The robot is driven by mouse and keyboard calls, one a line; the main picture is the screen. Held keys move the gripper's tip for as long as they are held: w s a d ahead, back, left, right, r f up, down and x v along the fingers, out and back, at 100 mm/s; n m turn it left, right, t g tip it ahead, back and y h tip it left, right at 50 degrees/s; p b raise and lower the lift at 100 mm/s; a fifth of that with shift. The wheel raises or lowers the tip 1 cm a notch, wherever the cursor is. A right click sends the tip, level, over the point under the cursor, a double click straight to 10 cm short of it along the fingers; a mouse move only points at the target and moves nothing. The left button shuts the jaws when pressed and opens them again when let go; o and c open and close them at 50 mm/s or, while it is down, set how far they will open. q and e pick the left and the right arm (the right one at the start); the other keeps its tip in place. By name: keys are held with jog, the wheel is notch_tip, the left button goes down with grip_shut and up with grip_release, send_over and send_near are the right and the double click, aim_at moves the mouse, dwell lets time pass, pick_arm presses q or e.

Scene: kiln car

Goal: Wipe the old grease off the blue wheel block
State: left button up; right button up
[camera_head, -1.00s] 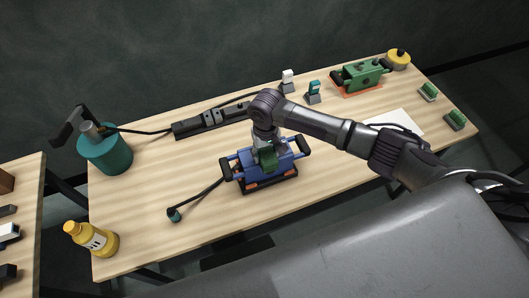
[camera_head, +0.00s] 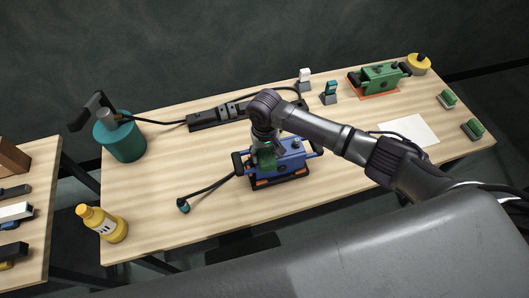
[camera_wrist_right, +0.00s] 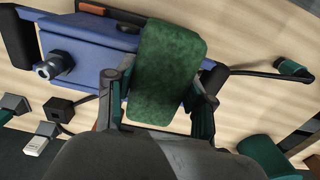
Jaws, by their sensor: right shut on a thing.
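The blue wheel block (camera_head: 293,161) sits near the middle of the bench, with black end pieces and orange parts low on its side. My right gripper (camera_head: 265,150) is over its left half, pointing down. It is shut on a green pad (camera_head: 267,160). In the right wrist view the pad (camera_wrist_right: 168,70) lies between the two fingers (camera_wrist_right: 160,103), over the blue block (camera_wrist_right: 95,72). The pad appears to touch the block's top, but I cannot tell how firmly. Pad and fingers hide part of that top; I cannot make out any grease. My left gripper is not in view.
A black hose with a teal end (camera_head: 183,205) lies left of the block, close to it. A teal canister (camera_head: 123,142) and a yellow bottle (camera_head: 103,224) stand at the left. A green block (camera_head: 381,77) is at the back right.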

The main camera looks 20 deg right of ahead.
jog(key=shift+d, duration=2.25)
notch_tip(320, 180, up, 7)
